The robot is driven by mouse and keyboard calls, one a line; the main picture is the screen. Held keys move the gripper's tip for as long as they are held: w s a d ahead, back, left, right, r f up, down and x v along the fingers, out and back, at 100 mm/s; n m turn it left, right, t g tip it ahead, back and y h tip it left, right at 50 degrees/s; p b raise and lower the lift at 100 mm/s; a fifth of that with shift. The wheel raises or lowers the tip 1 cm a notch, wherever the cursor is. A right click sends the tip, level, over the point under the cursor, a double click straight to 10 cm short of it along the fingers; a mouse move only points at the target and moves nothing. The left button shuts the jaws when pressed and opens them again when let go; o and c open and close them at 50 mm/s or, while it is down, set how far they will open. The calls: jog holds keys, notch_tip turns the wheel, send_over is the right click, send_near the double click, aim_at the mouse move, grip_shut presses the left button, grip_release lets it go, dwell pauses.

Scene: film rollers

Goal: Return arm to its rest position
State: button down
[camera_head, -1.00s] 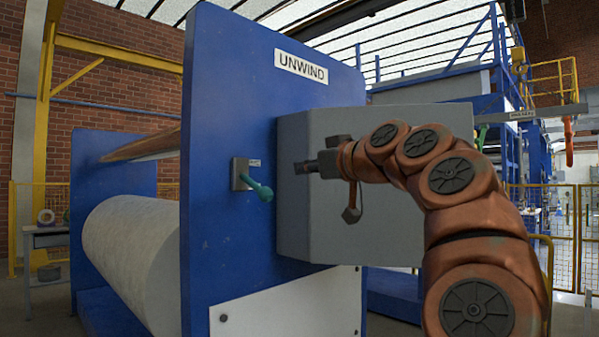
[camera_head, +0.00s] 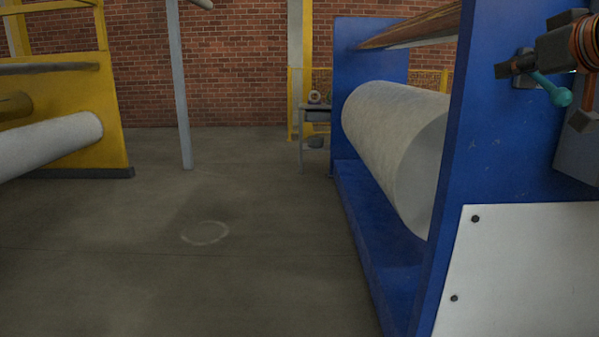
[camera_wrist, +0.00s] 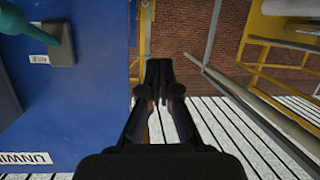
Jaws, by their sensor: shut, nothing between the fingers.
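My gripper (camera_head: 505,69) is at the upper right of the head view, in front of the blue side panel (camera_head: 490,140). It is shut and empty. In the wrist view its fingertips (camera_wrist: 158,68) are together, with nothing between them. The teal lever (camera_head: 560,96) is partly hidden behind my gripper in the head view. In the wrist view the lever (camera_wrist: 38,22) and its grey mount are at the upper left, apart from the fingers. Most of my arm is outside the head view.
A large pale roll (camera_head: 385,135) lies in the blue frame. A yellow frame with a white roller (camera_head: 50,143) stands at the left. A small table (camera_head: 315,115) stands by the brick wall. The floor (camera_head: 230,270) between the two machines is open.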

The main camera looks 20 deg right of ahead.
jog(key=w+a+f+n+g+y+p, duration=0.1)
jog(key=w+a+f+y+p, duration=0.1)
jog(key=w+a, duration=0.3)
jog(key=w+a+f+n+g+y+p, duration=0.1)
jog(key=w+a+f+g+y+p, duration=0.15)
jog(key=a, duration=0.55)
jog(key=w+a+f+n+g+y+p, duration=0.1)
jog(key=a+f+g+p, duration=0.2)
jog(key=a, duration=0.4)
jog(key=a+f+g+p, duration=0.1)
jog(key=a+f+p, duration=0.3)
jog(key=a+f, duration=0.15)
jog(key=s+a+f+g+p, duration=0.4)
jog(key=s+f+p, duration=0.1)
jog(key=s, duration=0.5)
jog(key=s+a+f+m+g+h+p, duration=0.1)
jog(key=s+a+f+g+p, duration=0.3)
jog(key=s+f, duration=0.4)
jog(key=s+a+p, duration=0.1)
jog(key=s+p, duration=0.1)
jog(key=shift+s+a+f+g, duration=0.15)
jog(key=shift+s+g, duration=0.15)
jog(key=shift+g, duration=0.05)
